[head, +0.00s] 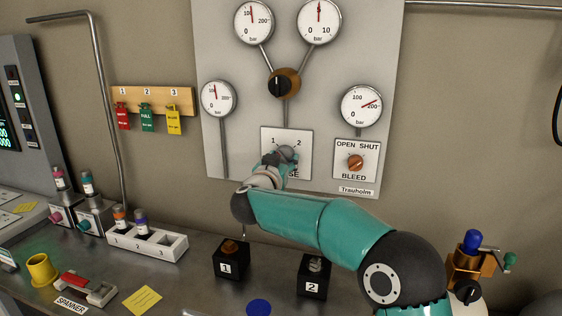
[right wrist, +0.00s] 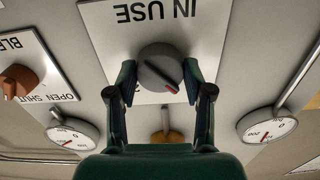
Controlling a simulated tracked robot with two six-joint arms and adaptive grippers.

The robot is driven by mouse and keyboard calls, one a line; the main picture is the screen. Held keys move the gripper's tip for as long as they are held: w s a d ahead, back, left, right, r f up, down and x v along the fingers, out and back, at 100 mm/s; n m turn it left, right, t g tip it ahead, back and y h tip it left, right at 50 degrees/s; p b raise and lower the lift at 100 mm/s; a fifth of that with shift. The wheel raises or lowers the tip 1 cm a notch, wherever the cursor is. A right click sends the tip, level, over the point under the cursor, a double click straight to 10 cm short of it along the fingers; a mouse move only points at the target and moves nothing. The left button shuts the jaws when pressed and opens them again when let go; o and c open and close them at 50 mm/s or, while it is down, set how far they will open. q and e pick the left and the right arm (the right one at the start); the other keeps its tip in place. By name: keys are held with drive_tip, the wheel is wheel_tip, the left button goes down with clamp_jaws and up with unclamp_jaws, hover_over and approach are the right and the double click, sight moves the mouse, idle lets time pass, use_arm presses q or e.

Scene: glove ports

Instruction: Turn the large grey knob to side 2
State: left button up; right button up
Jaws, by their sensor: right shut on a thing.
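The large grey knob (head: 287,152) sits on a white plate (head: 303,168) marked 1 at upper left and 2 at upper right in the head view. My right gripper (head: 278,158) is at the knob and partly covers it and the plate's lettering. In the right wrist view, which is upside down, the knob (right wrist: 158,66) lies between the two fingers of my right gripper (right wrist: 159,72), shut on it. Its red mark points to the lower right there, the side away from the 2. My left gripper is not in view.
A bleed knob (head: 356,162) is right of the plate. A black selector (head: 284,83) with an orange body is above, among several gauges. Below my right arm, black blocks 1 (head: 230,262) and 2 (head: 313,280) stand on the bench. A white rack (head: 165,247) stands left.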

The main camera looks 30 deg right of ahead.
drive_tip(key=m+b, duration=0.1)
drive_tip(key=m, duration=0.3)
drive_tip(key=m+b, duration=0.2)
drive_tip(key=m, duration=0.2)
drive_tip(key=shift+f+m, duration=0.1)
drive_tip(key=shift+m, duration=0.3)
drive_tip(key=m+b, duration=0.2)
drive_tip(key=m, duration=0.2)
drive_tip(key=shift+m, duration=0.3)
drive_tip(key=m+b, duration=0.1)
drive_tip(key=m, duration=0.3)
drive_tip(key=shift+b, duration=0.4)
drive_tip(key=shift+f, duration=0.1)
drive_tip(key=o, duration=1.2)
drive_tip(key=shift+d, duration=0.1)
